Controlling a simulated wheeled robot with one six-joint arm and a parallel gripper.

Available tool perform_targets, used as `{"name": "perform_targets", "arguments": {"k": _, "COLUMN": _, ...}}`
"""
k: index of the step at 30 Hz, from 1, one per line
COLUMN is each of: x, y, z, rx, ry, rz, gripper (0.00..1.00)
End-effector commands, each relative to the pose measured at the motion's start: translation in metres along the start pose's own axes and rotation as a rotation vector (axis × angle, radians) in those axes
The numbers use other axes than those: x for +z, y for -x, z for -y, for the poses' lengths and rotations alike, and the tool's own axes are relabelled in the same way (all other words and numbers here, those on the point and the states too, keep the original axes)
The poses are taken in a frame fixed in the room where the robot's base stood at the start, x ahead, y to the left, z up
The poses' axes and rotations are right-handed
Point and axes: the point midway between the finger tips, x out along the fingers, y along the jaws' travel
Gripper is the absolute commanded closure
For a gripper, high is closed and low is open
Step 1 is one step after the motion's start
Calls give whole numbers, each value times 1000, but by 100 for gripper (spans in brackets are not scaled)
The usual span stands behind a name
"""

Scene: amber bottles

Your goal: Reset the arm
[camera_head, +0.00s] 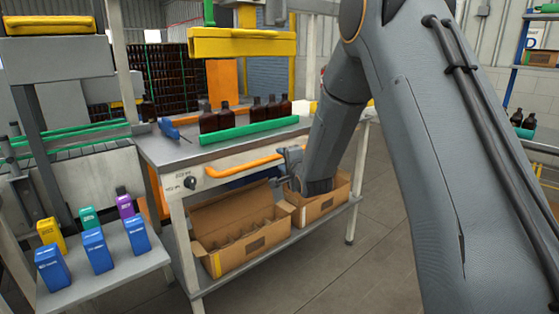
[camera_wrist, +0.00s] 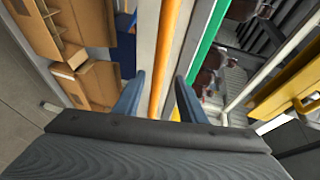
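My gripper (camera_head: 287,165) is low in front of the workbench, at the end of my arm, which comes down from the upper right. In the wrist view the two dark blue fingers of my gripper (camera_wrist: 157,95) stand apart with nothing held between them. The orange rail (camera_head: 245,165) on the bench front runs through the gap between the fingers in that view (camera_wrist: 168,50), beyond the fingertips. Several dark amber bottles (camera_head: 208,121) stand on the bench behind a green strip (camera_head: 248,130). My arm hides part of the bench's right end.
Two open cardboard boxes stand on the shelf below, the left one (camera_head: 238,252) with dividers, the right one (camera_head: 322,208) partly behind my arm. A side table (camera_head: 115,280) at left holds several coloured containers. A yellow beam (camera_head: 242,42) hangs above the bench. Floor at lower middle is clear.

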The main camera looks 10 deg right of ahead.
Motion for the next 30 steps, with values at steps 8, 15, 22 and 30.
{"name": "perform_targets", "arguments": {"k": 8, "x": 0, "y": 6, "z": 0, "rx": 0, "ry": 0, "rz": 0, "gripper": 63}}
{"name": "perform_targets", "arguments": {"k": 15, "x": -2, "y": 14, "z": -4, "rx": 39, "ry": 42, "rz": -6, "gripper": 63}}
{"name": "perform_targets", "arguments": {"k": 22, "x": -14, "y": 88, "z": -48, "rx": 378, "ry": 375, "rz": 30, "gripper": 63}}
{"name": "perform_targets", "arguments": {"k": 30, "x": -9, "y": 255, "z": -115, "rx": 844, "ry": 803, "rz": 359, "gripper": 63}}
